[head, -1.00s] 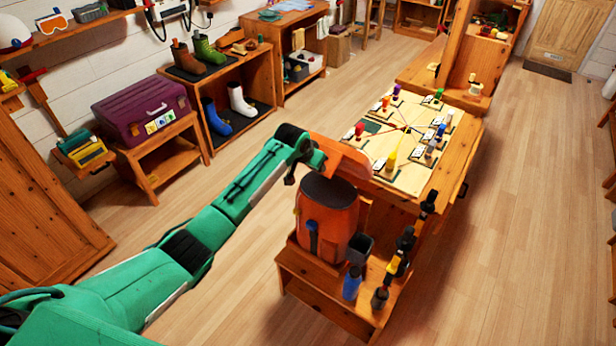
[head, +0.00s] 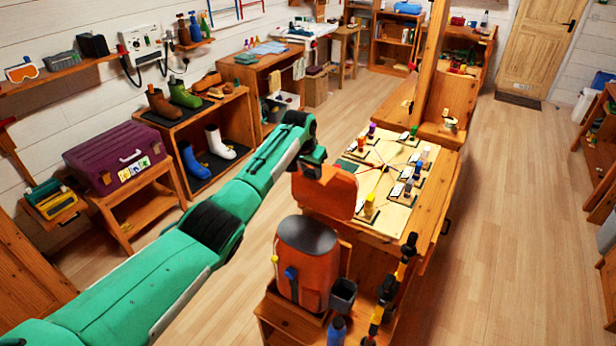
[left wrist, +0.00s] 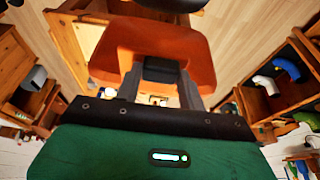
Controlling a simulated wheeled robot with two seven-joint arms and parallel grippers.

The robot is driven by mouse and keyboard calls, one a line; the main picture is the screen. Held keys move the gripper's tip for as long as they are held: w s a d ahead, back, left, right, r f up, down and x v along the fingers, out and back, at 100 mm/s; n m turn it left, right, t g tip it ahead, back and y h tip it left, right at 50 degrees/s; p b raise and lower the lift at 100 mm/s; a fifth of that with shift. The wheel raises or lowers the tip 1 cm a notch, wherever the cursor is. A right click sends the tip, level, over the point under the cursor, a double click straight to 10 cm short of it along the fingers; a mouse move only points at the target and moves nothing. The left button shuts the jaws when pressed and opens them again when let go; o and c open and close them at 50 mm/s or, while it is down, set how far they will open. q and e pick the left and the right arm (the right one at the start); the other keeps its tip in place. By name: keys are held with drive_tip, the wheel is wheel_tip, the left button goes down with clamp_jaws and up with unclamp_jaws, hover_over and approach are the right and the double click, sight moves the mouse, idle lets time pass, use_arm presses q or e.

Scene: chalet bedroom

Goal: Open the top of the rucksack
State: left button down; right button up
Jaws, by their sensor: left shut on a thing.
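The orange rucksack (head: 302,274) stands upright on a low wooden stand, with a dark round top (head: 307,236). Its orange lid flap (head: 325,193) is raised behind that top, apart from it at the front. My left gripper (head: 312,160) is at the flap's upper edge. In the left wrist view the flap (left wrist: 150,45) spreads beyond the two grey fingers, and the gripper (left wrist: 161,80) is shut on a dark tab at the flap's edge. My right gripper is in neither current view.
A wooden table (head: 432,200) with a pale board of small coloured pieces is right behind the flap. A dark open box (head: 343,294), a blue bottle (head: 337,330) and a black-and-yellow pole (head: 392,290) stand close to the rucksack. Floor at right is clear.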

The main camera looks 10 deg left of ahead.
use_arm(q)
drive_tip(key=shift+w+d+r, duration=0.2)
drive_tip(key=shift+w+d, duration=0.05)
drive_tip(key=shift+w, duration=0.35)
use_arm(e)
drive_tip(key=shift+w+d, duration=0.2)
drive_tip(key=shift+w, duration=0.15)
drive_tip(key=shift+s, duration=0.15)
use_arm(q)
drive_tip(key=c, duration=0.8)
unclamp_jaws()
drive_tip(key=shift+c, duration=0.2)
use_arm(e)
drive_tip(key=shift+a, duration=0.15)
use_arm(q)
drive_tip(key=b+v, duration=0.4)
drive_tip(key=v, duration=0.9)
drive_tip(key=shift+r, duration=0.35)
use_arm(e)
wheel_tip(320, 180, down, 4)
drive_tip(key=shift+r, duration=0.1)
use_arm(q)
drive_tip(key=shift+s+a+f, duration=0.1)
